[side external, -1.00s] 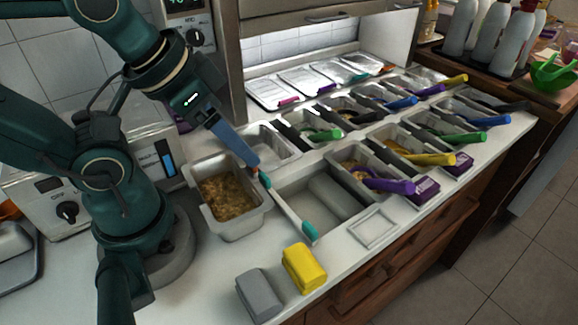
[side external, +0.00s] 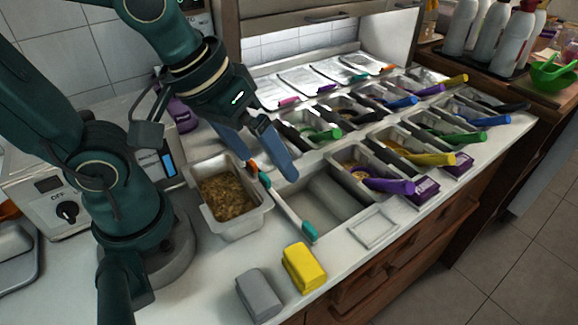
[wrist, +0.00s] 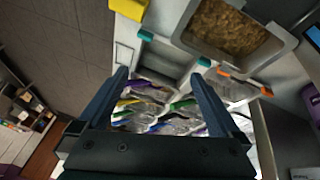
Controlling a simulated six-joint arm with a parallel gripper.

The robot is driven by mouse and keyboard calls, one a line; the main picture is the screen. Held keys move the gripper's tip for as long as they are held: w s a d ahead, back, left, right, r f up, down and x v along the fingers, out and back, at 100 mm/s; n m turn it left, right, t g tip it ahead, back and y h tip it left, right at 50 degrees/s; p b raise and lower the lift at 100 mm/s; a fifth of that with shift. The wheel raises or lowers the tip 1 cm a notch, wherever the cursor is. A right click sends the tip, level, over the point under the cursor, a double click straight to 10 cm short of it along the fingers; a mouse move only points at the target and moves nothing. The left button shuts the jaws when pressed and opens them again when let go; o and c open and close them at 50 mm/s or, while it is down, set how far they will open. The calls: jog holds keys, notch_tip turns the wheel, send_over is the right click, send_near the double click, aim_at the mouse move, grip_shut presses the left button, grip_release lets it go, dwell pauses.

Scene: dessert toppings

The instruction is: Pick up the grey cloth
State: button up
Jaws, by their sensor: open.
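The grey cloth (side external: 259,296) is a folded block lying on the white counter near its front edge, left of a yellow cloth (side external: 304,268). My gripper (side external: 268,168) is open and empty, above the toppings bins and well behind the grey cloth. Its two blue fingers are spread on both sides of the wrist view (wrist: 163,78). The yellow cloth shows at the top left of the wrist view (wrist: 122,57).
A metal pan of crumbs (side external: 218,211) stands left of an empty bin (side external: 345,212). Several topping bins with coloured handles stretch to the right. A white square frame (side external: 374,228) lies by the front edge. Counter around the grey cloth is clear.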

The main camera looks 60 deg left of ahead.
aim_at(257, 290)
jog(key=s+d+f+m+g, duration=0.1)
jog(key=s+d+f, duration=0.1)
jog(key=d+f, duration=0.1)
jog(key=s+d+f+m+g, duration=0.1)
jog(key=s+d+f+g, duration=0.1)
jog(key=d+f, duration=0.1)
jog(key=s+d+f+m+g+y, duration=0.1)
jog(key=s+d+f, duration=0.2)
jog(key=shift+s+d+f+g, duration=0.1)
jog(key=shift+d+f+g, duration=0.1)
jog(key=shift+g, duration=0.2)
jog(key=shift+f, duration=2.35)
jog(key=c, duration=1.2)
jog(key=shift+c, duration=0.2)
jog(key=shift+r, duration=0.15)
